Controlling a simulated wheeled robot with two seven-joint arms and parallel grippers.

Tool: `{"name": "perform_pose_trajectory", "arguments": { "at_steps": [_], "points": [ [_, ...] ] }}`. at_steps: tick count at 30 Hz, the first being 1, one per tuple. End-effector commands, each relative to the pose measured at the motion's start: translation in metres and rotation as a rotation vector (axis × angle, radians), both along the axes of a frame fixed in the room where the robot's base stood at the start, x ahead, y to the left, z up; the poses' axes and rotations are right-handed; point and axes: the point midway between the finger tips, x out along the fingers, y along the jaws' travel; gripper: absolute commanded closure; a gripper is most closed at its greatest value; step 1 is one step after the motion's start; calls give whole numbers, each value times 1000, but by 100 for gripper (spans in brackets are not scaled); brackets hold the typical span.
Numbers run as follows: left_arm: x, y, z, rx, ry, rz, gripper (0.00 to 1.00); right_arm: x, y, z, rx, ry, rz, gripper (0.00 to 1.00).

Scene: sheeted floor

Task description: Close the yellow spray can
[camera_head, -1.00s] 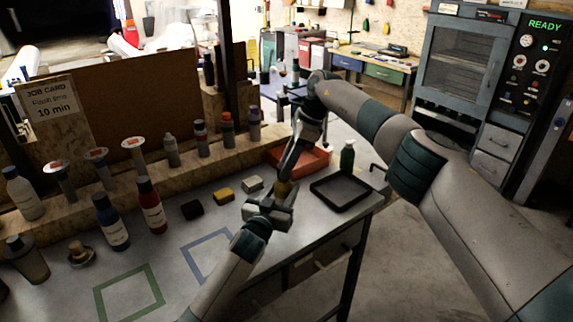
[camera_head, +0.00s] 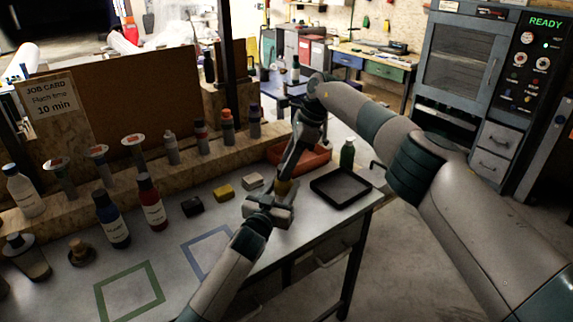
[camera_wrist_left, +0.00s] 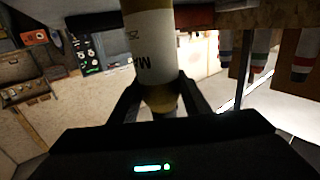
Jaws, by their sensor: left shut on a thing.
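My left gripper (camera_head: 272,203) is over the front right part of the bench and is shut on the yellow spray can (camera_head: 283,187). In the left wrist view the can (camera_wrist_left: 153,45) shows a white and yellow label with upside-down print, and its narrower yellow-brown end sits between the two dark fingers (camera_wrist_left: 160,100). My right gripper (camera_head: 287,172) reaches down from above to the can in the head view. Its fingers and the can's other end are hidden or too small, so I cannot tell if it grips anything.
Yellow (camera_head: 224,192) and black (camera_head: 192,206) blocks lie to the left. Several bottles and cans line the wooden ledge. The blue-outlined square (camera_head: 190,245) is bare.

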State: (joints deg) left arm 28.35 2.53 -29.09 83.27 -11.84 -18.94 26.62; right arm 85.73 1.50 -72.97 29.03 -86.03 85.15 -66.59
Motion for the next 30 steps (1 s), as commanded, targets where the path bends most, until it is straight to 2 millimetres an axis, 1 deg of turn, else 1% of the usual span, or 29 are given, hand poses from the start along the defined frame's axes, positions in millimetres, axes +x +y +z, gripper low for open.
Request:
{"name": "perform_pose_trajectory", "arguments": {
  "at_steps": [1, 2, 11, 17, 23, 30],
  "points": [
    [0, 0, -1, 0, 1, 0, 98, 0, 0, 0, 0, 0, 0, 54],
    [0, 0, -1, 0, 1, 0, 98, 0, 0, 0, 0, 0, 0, 49],
    [0, 0, -1, 0, 1, 0, 98, 0, 0, 0, 0, 0, 0, 49],
    [0, 0, -1, 0, 1, 0, 98, 1, -4, 9, 0, -2, -1, 49],
    [0, 0, -1, 0, 1, 0, 98, 1, -13, 32, 0, -2, 0, 49],
    [0, 0, -1, 0, 1, 0, 98, 2, -30, 72, 0, -2, -2, 49]
  ]
}}
